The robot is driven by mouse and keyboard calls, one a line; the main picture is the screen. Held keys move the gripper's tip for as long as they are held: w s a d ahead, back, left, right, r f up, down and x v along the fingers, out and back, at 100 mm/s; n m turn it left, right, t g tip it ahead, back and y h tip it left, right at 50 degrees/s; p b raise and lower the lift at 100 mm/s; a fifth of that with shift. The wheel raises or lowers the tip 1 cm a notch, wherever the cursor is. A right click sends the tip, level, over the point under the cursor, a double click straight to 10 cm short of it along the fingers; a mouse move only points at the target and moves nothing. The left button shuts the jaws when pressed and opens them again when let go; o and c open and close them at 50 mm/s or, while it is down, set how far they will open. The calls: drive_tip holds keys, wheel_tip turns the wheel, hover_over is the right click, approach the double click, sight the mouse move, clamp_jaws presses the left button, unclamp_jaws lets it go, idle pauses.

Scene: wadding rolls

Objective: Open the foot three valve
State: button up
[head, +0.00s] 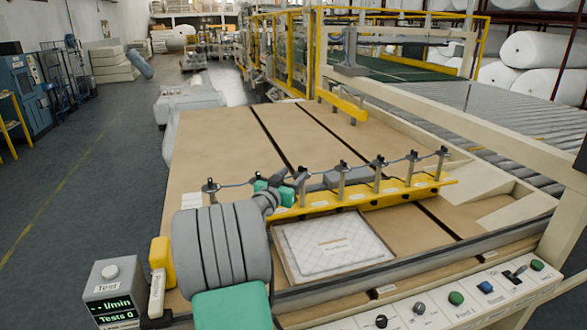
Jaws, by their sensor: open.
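A yellow beam (400,192) crosses the wooden table and carries a row of several upright feet with black tops, linked by a thin grey line. One foot (341,180) stands near the middle of the row, and another (377,172) is to its right. I cannot read any numbers on them, so I cannot tell which is foot three or how its valve is set. My gripper (285,190) is at the left part of the beam, partly hidden by my own grey and green arm. It is open, close to the feet there; I cannot tell whether it touches one.
A quilted panel (330,246) lies in front of the beam. A grey test box (112,290) reads "-- l/min" and "Tests 0", beside a yellow block (162,262). A control panel (440,318) with knobs and buttons lines the front right.

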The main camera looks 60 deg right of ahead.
sight(302, 168)
drive_tip(key=d+p, duration=0.1)
drive_tip(key=d, duration=0.5)
drive_tip(key=shift+s+d+p, duration=0.1)
drive_tip(key=shift+d+p, duration=0.25)
drive_tip(key=shift+p, duration=0.05)
drive_tip(key=shift+c, duration=0.2)
clamp_jaws()
